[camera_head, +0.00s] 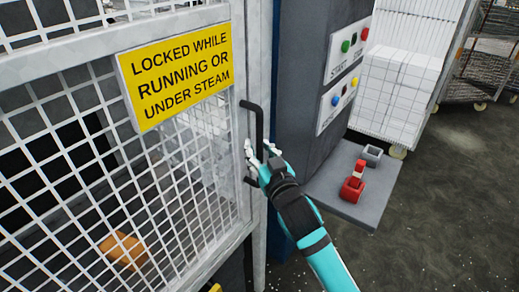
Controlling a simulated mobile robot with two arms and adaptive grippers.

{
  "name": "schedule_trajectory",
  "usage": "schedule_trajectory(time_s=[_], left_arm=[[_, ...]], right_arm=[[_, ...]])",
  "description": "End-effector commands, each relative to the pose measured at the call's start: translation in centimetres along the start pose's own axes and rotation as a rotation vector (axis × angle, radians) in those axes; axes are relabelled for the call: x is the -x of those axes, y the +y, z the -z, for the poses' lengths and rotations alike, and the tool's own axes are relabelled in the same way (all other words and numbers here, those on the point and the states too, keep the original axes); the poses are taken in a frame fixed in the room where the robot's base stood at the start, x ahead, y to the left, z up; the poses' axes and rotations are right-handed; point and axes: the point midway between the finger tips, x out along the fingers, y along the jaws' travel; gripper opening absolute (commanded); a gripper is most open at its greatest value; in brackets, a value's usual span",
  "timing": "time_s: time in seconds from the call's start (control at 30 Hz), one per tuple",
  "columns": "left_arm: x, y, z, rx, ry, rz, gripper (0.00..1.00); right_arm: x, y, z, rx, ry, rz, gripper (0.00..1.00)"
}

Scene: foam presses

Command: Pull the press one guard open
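The press guard (160,165) is a white mesh panel in a light frame. It fills the left of the view and looks closed against the frame's right post. Its black bar handle (259,125) stands upright near the guard's right edge. My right gripper (262,152) is at the lower half of the handle, with its pale fingers on either side of the bar. Whether the fingers press on the bar I cannot tell. The gripper hides part of the handle's lower half. My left gripper is not in view.
A yellow sign (178,75) reads "LOCKED WHILE RUNNING OR UNDER STEAM". Control buttons (350,45) are on the grey column (300,60). A grey shelf (330,190) beside my arm bears a red object (353,187). An orange piece (124,250) shows behind the mesh. Floor is clear at lower right.

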Motion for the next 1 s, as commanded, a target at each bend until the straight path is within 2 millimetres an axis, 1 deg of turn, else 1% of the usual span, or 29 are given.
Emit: schedule_trajectory(time_s=[0.03,0.2,0.83,1.0], left_arm=[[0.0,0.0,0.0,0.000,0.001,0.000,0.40],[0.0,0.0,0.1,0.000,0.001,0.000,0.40],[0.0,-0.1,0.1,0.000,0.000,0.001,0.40],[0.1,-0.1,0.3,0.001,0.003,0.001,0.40]], right_arm=[[0.0,0.0,0.0,0.000,0.000,0.000,0.22],[0.0,0.0,0.0,0.000,-0.001,0.000,0.00],[0.1,0.0,-0.1,-0.001,-0.002,0.000,0.00],[0.5,1.0,-0.2,-0.001,-0.004,-0.019,0.00]])
